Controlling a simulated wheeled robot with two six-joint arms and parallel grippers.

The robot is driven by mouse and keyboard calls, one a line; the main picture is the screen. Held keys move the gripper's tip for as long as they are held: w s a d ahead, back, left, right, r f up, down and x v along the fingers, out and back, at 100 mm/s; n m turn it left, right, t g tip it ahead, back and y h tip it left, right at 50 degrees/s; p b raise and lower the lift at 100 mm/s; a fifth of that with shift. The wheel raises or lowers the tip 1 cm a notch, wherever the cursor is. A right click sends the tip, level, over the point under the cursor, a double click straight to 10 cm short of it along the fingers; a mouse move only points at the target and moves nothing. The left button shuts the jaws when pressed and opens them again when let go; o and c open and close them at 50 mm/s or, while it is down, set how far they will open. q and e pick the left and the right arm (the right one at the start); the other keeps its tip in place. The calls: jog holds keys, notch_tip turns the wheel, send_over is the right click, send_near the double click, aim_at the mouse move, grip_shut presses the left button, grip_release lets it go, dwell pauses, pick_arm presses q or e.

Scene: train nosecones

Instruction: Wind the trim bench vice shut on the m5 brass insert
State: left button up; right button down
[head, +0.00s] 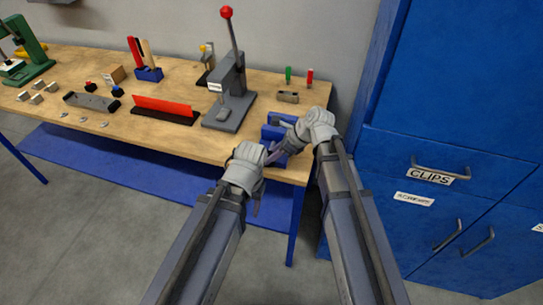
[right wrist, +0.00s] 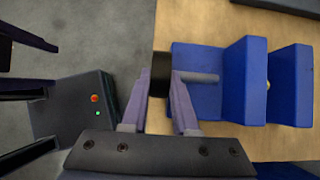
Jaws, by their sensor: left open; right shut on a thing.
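The blue bench vice (head: 276,132) sits at the right front of the bench and also shows in the right wrist view (right wrist: 240,80). Its two jaws stand close with a narrow gap. A small sliver of brass, the m5 insert (right wrist: 268,85), shows in the gap; most of it is hidden. My right gripper (right wrist: 157,90) is shut on the black knob (right wrist: 160,68) at the end of the vice's grey screw (right wrist: 200,77). My left gripper (head: 274,154) is open beside the vice's front left side. I cannot tell whether it touches the vice.
A grey arbor press (head: 228,100) with a red-balled lever stands behind and left of the vice. A small brown block (head: 288,97) lies behind it, near green and red upright pieces. A red strip on a dark base (head: 165,108) lies left. Blue cabinets (head: 440,160) stand right.

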jog(key=c, duration=0.7)
grip_release()
pick_arm(q)
jog(key=shift+r, duration=0.15)
pick_arm(e)
jog(key=shift+d+r, duration=0.1)
jog(key=shift+r, duration=0.05)
pick_arm(q)
notch_tip(320, 180, up, 6)
jog(key=p, duration=0.6)
pick_arm(e)
jog(key=v, duration=0.7)
jog(key=shift+s+d+r, duration=0.1)
jog(key=shift+d+r, duration=0.05)
jog(key=shift+r, duration=0.05)
pick_arm(q)
jog(key=shift+o, duration=0.4)
